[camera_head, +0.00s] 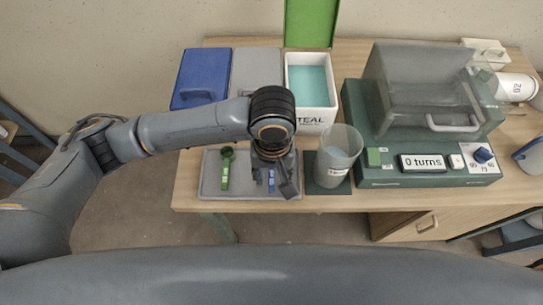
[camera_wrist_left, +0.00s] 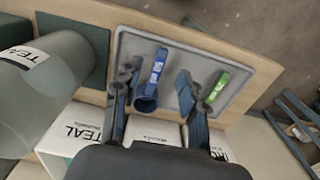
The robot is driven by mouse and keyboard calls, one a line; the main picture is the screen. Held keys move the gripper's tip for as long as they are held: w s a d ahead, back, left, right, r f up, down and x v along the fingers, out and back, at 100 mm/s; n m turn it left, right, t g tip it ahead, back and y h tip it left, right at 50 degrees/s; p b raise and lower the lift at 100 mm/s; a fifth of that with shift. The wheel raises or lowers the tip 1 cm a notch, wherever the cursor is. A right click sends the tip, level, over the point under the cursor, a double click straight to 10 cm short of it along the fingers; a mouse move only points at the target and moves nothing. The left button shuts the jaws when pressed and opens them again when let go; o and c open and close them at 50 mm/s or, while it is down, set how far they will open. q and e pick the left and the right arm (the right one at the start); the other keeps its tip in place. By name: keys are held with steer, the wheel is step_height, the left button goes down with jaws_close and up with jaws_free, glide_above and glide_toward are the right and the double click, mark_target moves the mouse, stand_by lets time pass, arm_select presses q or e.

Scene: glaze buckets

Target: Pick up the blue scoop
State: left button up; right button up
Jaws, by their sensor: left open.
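The blue scoop (camera_head: 271,181) lies on a grey tray (camera_head: 208,185) near the table's front edge; my left gripper hides much of it in the head view. In the left wrist view the blue scoop (camera_wrist_left: 155,68) shows its round bowl toward the gripper and a labelled handle. My left gripper (camera_head: 277,176) is above the tray, pointing down, and open. Its two fingers (camera_wrist_left: 158,80) appear on either side of the blue scoop in the wrist view, with gaps to it. I cannot tell the exact height. My right gripper is out of view.
A green scoop (camera_head: 226,168) lies on the same tray, close to one finger. A translucent cup (camera_head: 339,155) stands right of the tray. Behind are an open teal bucket (camera_head: 312,118), blue-lidded (camera_head: 203,75) and grey-lidded (camera_head: 257,66) buckets. A green machine (camera_head: 430,176) stands right.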

mark_target(272, 183)
arm_select(q)
steer(key=f, duration=0.4)
steer(key=w+f, duration=0.1)
steer(key=f, duration=0.1)
steer(key=shift+a+f, duration=0.1)
steer(key=shift+f, duration=0.2)
jaws_close()
